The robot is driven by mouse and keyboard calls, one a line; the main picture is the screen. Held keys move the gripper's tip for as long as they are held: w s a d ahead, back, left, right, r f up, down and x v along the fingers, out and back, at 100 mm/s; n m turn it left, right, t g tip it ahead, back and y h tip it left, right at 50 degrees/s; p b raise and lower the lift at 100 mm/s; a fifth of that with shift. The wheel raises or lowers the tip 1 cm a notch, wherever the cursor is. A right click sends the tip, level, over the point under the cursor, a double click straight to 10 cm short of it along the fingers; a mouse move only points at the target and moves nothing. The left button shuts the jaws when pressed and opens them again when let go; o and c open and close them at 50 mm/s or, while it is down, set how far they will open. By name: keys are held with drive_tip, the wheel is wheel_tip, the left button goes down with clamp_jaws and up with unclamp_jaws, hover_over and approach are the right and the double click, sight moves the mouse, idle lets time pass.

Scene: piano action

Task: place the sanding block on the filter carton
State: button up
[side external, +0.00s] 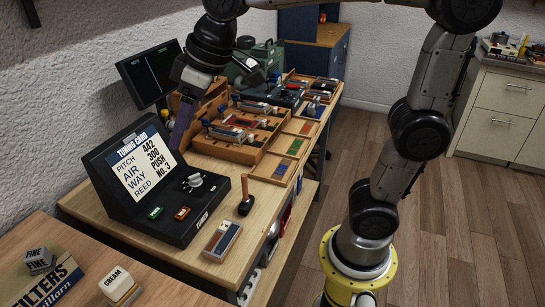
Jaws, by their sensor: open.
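The sanding block (39,260), a small grey block marked FINE, is at the lower left of the side external view. It appears to rest on top of the filter carton (48,284), a dark blue and tan box lettered FILTERS that is cut off by the picture's edge. My gripper (201,88) is far from both, up and to the right, above the workbench behind the tuner box. It is open, and I see nothing held in it. Its fingertips are hard to make out against the dark things behind.
A white CREAM container (118,286) stands right of the carton on the near wooden table. The tuner box (150,195) with its sign stands between my gripper and that table. A small hammer (245,198), a block (222,240) and wooden trays (240,128) occupy the workbench.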

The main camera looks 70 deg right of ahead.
drive_tip(key=s+d+f+m, duration=0.2)
drive_tip(key=s+d+f, duration=0.2)
drive_tip(key=s, duration=0.4)
drive_tip(key=s+d+f+m+h, duration=0.1)
drive_tip(key=s+d+f, duration=0.3)
drive_tip(key=s, duration=0.5)
drive_tip(key=shift+s+m+t+h, duration=0.2)
drive_tip(key=shift+m+t+h, duration=0.1)
drive_tip(key=shift+m+t, duration=0.1)
drive_tip(key=shift+o, duration=0.4)
drive_tip(key=shift+d, duration=0.1)
idle(0.6)
